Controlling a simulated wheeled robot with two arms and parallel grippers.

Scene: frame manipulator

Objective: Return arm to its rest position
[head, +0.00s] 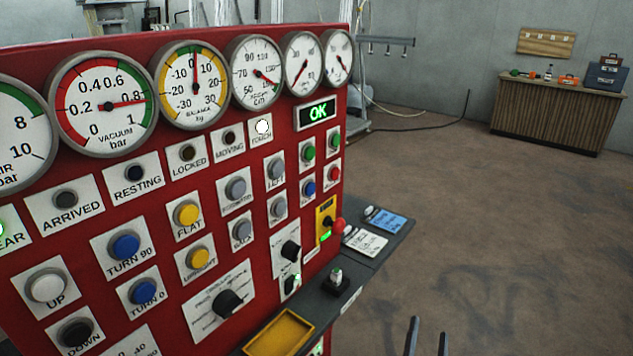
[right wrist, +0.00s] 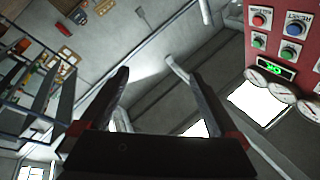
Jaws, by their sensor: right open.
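My right gripper (head: 427,336) shows at the bottom edge of the head view, right of the red control panel (head: 330,165) and apart from it. Its two dark fingers point up, spread and with nothing between them. In the right wrist view, the right gripper (right wrist: 158,72) is also open and empty. The panel also shows in the right wrist view, at the upper right (right wrist: 264,50). On the panel, the RESTING lamp (head: 135,173) is dark and the TOUCH lamp (head: 263,127) glows white. The green OK display (head: 317,112) is lit. My left gripper is not in view.
A dark ledge (head: 375,237) with cards sticks out from the panel, with a yellow tray (head: 280,333) at its near end. A red knob (head: 339,226) stands out at the panel's right side. A wooden cabinet (head: 555,118) stands far right. The brown floor (head: 500,240) is clear.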

